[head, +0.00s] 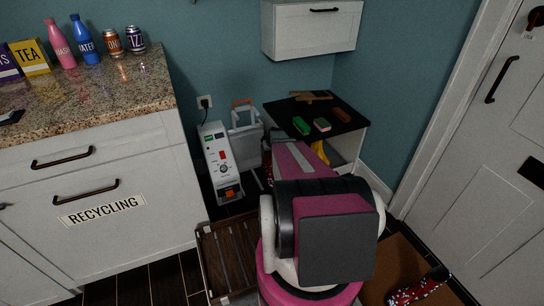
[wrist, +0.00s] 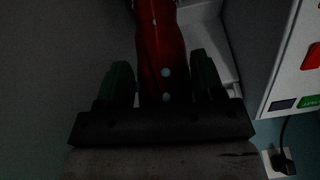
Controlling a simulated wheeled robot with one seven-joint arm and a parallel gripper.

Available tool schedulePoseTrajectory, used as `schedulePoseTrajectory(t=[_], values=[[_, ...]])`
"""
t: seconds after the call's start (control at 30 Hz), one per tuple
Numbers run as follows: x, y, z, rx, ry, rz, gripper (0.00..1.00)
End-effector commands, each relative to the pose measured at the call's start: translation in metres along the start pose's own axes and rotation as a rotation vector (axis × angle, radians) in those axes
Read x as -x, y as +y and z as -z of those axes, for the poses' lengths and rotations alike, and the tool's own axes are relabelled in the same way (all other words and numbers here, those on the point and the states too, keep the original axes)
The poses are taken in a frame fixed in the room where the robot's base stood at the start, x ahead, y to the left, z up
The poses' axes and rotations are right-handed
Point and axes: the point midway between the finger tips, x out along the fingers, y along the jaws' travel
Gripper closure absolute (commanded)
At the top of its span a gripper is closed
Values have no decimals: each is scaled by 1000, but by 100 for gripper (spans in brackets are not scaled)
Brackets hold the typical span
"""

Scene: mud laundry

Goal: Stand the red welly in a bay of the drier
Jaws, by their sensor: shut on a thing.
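In the wrist view a red welly (wrist: 162,50) with pale dots is between the two dark green fingers of my gripper (wrist: 164,85), which is shut on it. The welly runs up out of the top of that view, so its far end is hidden. In the head view my arm hides the gripper and most of the held welly. The white drier (head: 220,160) with a red button stands on the floor beside the cabinet. Its panel edge shows at the right of the wrist view (wrist: 295,65). My arm covers part of the drier's right side, and I cannot make out its bays clearly.
Another red dotted boot (head: 420,287) lies in a brown tray (head: 397,262) by the door. A dark bench (head: 342,115) with brushes stands in the corner. The granite-topped cabinet (head: 100,160) bounds the left. A slatted brown rack (head: 222,265) lies in front of the drier.

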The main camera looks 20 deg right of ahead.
Motion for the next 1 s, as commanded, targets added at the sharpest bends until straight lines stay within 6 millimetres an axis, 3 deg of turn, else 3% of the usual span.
schedulePoseTrajectory(t=[0.1, 0.33, 1.0], values=[[-18, 10, -10, -4, 0, -3, 94], [-28, 15, -15, -4, 1, -5, 94], [-73, 15, 18, -3, 1, -4, 94]])
